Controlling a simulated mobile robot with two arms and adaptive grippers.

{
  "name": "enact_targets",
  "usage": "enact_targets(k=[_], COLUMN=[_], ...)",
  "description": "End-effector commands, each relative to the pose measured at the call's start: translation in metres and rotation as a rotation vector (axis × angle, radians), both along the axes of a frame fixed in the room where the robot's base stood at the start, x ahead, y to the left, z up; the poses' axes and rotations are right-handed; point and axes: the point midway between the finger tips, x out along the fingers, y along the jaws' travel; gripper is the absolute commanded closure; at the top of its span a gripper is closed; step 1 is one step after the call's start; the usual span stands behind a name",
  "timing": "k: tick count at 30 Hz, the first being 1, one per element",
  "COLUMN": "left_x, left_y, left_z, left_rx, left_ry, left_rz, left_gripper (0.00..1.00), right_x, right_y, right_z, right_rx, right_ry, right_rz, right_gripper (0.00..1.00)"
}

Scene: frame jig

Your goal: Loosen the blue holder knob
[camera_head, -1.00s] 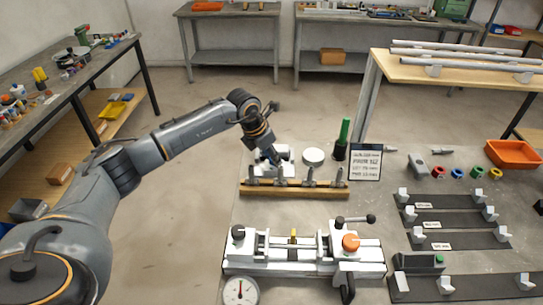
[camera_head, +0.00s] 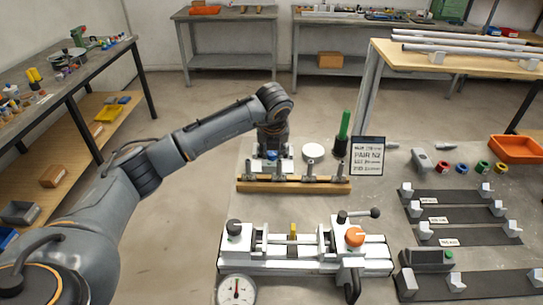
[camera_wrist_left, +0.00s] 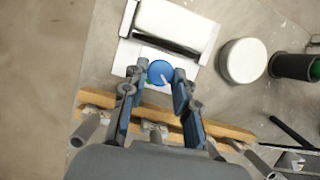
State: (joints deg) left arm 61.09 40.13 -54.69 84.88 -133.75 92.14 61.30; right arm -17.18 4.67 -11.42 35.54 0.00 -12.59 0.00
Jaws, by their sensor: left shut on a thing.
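The blue holder knob (camera_wrist_left: 160,72) shows in the left wrist view as a round blue disc with a pale line across it. It sits at the near edge of a white holder (camera_wrist_left: 172,28), which stands behind the wooden rack in the head view (camera_head: 287,165). My left gripper (camera_wrist_left: 160,76) points down with its fingertips on either side of the knob, shut on it. In the head view my left gripper (camera_head: 271,153) hides most of the knob. My right gripper is in neither view.
A wooden rack (camera_head: 248,186) with several upright grey pegs stands just in front of the holder. A white round piece (camera_head: 314,152), a green-handled tool (camera_head: 343,128) and a sign (camera_head: 368,157) stand to the right. The white frame jig (camera_head: 270,266) lies nearer.

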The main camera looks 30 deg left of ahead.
Motion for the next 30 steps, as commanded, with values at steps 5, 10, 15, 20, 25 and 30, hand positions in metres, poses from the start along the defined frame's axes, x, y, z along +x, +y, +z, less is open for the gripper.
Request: enact_targets(k=[5,10,15,20,25,30], left_x=[0.002,0.003,0.004,0.004,0.005,0.005], left_y=[-0.002,-0.003,-0.003,-0.003,-0.004,-0.003], left_z=[-0.001,0.000,0.000,0.001,0.001,0.002], left_rx=[-0.001,-0.001,-0.001,-0.001,-0.002,-0.001], left_ry=[-0.004,-0.004,-0.005,-0.003,-0.004,-0.004], left_rz=[0.170,0.321,0.452,0.546,0.609,0.642], left_gripper=[1.00,1.00,1.00,1.00,1.00,1.00], right_x=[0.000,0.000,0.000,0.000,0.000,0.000], right_y=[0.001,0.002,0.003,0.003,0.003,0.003], right_z=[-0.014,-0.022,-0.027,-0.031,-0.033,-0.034], right_rx=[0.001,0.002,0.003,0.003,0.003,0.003], right_ry=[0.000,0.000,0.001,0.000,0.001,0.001], right_rz=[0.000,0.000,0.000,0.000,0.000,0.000], right_gripper=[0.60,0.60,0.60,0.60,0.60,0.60])
